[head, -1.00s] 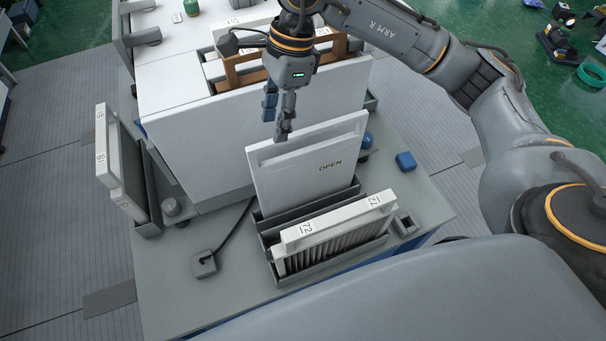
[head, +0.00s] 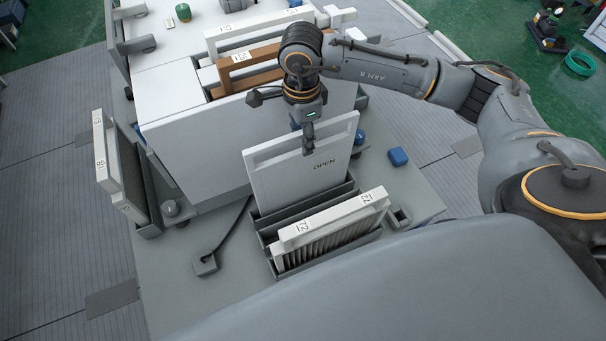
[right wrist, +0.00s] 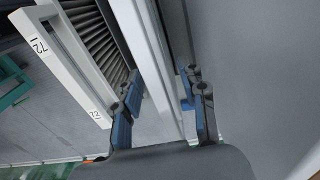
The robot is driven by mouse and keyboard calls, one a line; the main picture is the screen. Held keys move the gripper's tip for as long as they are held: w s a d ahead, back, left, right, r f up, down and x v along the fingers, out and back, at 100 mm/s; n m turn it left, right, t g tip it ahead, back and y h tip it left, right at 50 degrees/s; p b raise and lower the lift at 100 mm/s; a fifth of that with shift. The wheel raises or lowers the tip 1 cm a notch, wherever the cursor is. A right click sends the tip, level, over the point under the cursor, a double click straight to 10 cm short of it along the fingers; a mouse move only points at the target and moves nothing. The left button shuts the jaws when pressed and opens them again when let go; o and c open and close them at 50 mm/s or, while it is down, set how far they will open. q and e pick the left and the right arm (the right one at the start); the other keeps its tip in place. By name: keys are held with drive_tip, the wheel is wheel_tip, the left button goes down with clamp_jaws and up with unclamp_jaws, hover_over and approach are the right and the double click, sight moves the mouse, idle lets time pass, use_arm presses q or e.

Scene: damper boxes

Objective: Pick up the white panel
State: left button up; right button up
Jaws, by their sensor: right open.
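The white panel (head: 290,178), marked OPEN, stands upright in a grey slotted holder (head: 306,208). My right gripper (head: 308,143) is over the panel's top edge, near its middle, pointing down. In the right wrist view my open right gripper (right wrist: 163,108) has blue-padded fingers on both sides of the white panel's edge (right wrist: 150,50). I cannot tell whether any finger touches it. My left gripper is not in view.
A slatted filter marked 72 (head: 330,232) stands close in front of the panel. A large white box (head: 205,135) is behind it, with a brown-framed piece (head: 245,75) in its top. Another filter (head: 120,170) stands at left. A blue block (head: 398,157) lies at right.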

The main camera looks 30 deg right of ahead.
drive_tip(key=shift+s+d+f+p, duration=0.1)
drive_tip(key=shift+f+p, duration=0.25)
drive_tip(key=shift+f, duration=1.15)
clamp_jaws()
